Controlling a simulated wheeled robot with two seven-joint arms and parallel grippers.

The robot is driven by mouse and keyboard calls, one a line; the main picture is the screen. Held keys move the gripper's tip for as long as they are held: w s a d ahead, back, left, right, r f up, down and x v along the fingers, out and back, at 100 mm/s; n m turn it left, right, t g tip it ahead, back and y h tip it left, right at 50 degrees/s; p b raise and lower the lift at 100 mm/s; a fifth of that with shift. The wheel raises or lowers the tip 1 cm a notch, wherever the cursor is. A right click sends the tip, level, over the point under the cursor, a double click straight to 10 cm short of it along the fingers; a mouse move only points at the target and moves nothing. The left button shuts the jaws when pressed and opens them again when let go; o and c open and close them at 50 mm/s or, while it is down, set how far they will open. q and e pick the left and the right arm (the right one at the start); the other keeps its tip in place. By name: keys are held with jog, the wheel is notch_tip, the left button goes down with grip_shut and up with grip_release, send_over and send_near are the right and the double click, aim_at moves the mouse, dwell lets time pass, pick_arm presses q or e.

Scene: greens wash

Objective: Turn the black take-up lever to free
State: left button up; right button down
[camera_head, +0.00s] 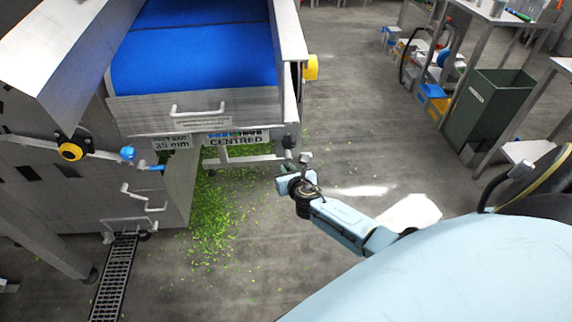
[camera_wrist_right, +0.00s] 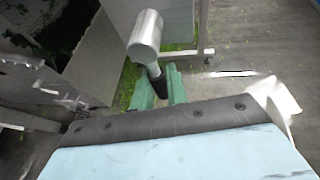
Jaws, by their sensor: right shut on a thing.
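My right gripper (camera_head: 291,168) is at the right front corner of the conveyor with the blue belt (camera_head: 195,60). In the right wrist view its green fingers (camera_wrist_right: 159,86) are shut around the black take-up lever (camera_wrist_right: 158,84), a short dark handle below a silver cylinder (camera_wrist_right: 146,36). Fingers and gripper body hide part of the lever. In the head view a small black knob (camera_head: 289,142) shows on the frame just above the gripper. The lever's exact angle is hard to tell. My left gripper is not in view.
A yellow knob (camera_head: 70,151) and a blue knob (camera_head: 127,153) are on the machine's left side. A "CENTRED" label (camera_head: 232,139) is under the belt front. Green leaf scraps (camera_head: 212,215) litter the floor. A dark green bin (camera_head: 487,108) stands right.

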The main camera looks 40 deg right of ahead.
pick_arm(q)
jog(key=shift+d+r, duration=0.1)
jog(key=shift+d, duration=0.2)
pick_arm(e)
jog(key=shift+s+f, duration=0.15)
jog(key=c, duration=1.4)
grip_release()
